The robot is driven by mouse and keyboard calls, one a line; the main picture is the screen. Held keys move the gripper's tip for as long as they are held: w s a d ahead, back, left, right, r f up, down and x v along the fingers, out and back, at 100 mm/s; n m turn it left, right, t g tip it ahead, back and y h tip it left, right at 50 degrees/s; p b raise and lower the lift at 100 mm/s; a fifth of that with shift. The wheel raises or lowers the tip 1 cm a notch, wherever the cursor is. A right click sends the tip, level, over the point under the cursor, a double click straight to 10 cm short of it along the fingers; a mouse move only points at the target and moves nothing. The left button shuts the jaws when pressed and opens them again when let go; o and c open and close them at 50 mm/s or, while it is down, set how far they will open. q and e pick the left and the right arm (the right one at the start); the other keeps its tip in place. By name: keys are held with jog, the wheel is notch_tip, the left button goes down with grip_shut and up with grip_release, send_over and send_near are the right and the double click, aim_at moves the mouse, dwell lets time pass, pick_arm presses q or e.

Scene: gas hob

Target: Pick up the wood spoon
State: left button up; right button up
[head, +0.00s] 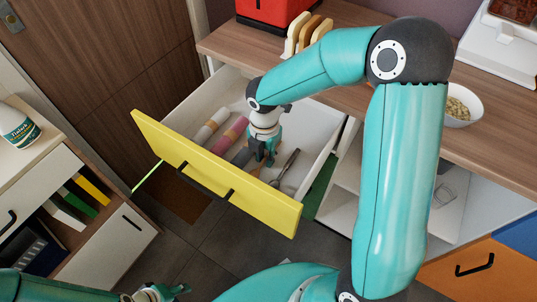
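The yellow-fronted drawer (262,202) is pulled out, with kitchen items inside. My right gripper (265,159) points down into the drawer, over its right part. A small brown piece (256,172) shows just below its fingertips; it may be part of the wood spoon, but the gripper hides most of it. I cannot tell whether the fingers touch it or how far they are closed. My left gripper (176,291) is low at the bottom edge, away from the drawer, and its opening is unclear.
A dark metal utensil (286,168) lies right of the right gripper. Rolled items, one pink (234,131), lie to its left. The wooden counter (345,98) overhangs behind, with a white bowl (462,104). A low cabinet (92,226) stands at the left.

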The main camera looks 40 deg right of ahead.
grip_shut()
jog(key=shift+r, duration=0.1)
